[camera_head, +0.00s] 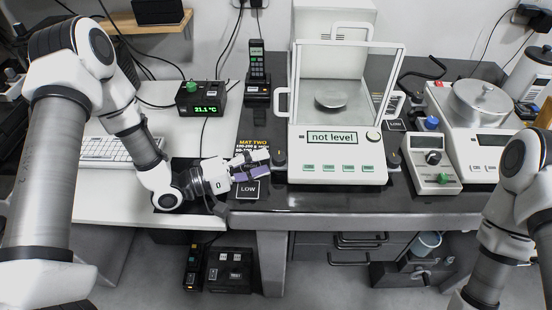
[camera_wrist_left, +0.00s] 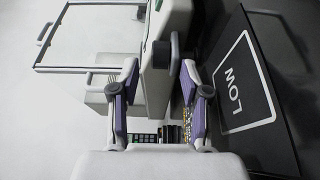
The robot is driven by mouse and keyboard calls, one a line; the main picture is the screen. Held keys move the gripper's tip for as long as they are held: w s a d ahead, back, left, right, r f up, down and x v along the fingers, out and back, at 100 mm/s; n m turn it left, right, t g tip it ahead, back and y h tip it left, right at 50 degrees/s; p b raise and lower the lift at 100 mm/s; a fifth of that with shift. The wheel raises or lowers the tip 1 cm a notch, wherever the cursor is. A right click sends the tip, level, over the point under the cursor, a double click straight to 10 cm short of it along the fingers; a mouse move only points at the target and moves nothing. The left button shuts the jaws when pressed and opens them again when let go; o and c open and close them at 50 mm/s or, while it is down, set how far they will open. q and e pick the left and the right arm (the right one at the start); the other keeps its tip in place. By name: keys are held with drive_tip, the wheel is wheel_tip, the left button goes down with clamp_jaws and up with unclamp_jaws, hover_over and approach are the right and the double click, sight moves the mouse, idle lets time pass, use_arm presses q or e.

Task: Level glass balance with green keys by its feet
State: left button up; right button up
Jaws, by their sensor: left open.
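The glass balance (camera_head: 337,160) stands on the dark table with its display (camera_head: 332,137) reading "not level". A row of green keys (camera_head: 329,168) runs along its front. A dark foot knob (camera_head: 280,160) shows at its front left corner and another (camera_head: 393,161) at its front right. My left gripper (camera_head: 266,164) is open, just left of the front left foot. In the left wrist view its fingers (camera_wrist_left: 162,72) lie either side of the balance's corner and dark knob; I cannot tell whether they touch. My right gripper is out of view.
A "LOW" plate (camera_head: 248,190) lies below my left gripper and a "MAT TWO" label behind it. A grey control box (camera_head: 431,164) and a second balance with a metal pan (camera_head: 478,103) stand to the right. A handset (camera_head: 257,75) stands behind left.

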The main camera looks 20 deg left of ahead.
sight(274, 163)
use_arm(q)
drive_tip(key=x, duration=0.4)
drive_tip(key=shift+s, duration=0.1)
clamp_jaws()
drive_tip(key=shift+a+m+g+h, duration=0.1)
drive_tip(key=shift+m+g+h, duration=0.3)
drive_tip(key=shift+g, duration=0.1)
drive_tip(key=m+g+h, duration=0.1)
drive_tip(key=g, duration=0.1)
drive_tip(key=m+g+h+p, duration=0.1)
drive_tip(key=m+g, duration=0.1)
drive_tip(key=g, duration=0.1)
drive_tip(key=shift+w+m, duration=0.25)
drive_tip(key=shift+m, duration=0.05)
drive_tip(key=m+g, duration=0.2)
drive_tip(key=g, duration=0.1)
drive_tip(key=m+g+h, duration=0.1)
drive_tip(key=m+g, duration=0.1)
drive_tip(key=g, duration=0.2)
drive_tip(key=shift+w+f+m+g, duration=0.2)
drive_tip(key=shift+m+g, duration=0.1)
drive_tip(key=shift+m, duration=0.1)
drive_tip(key=shift+r+g, duration=0.1)
drive_tip(key=shift+g, duration=0.2)
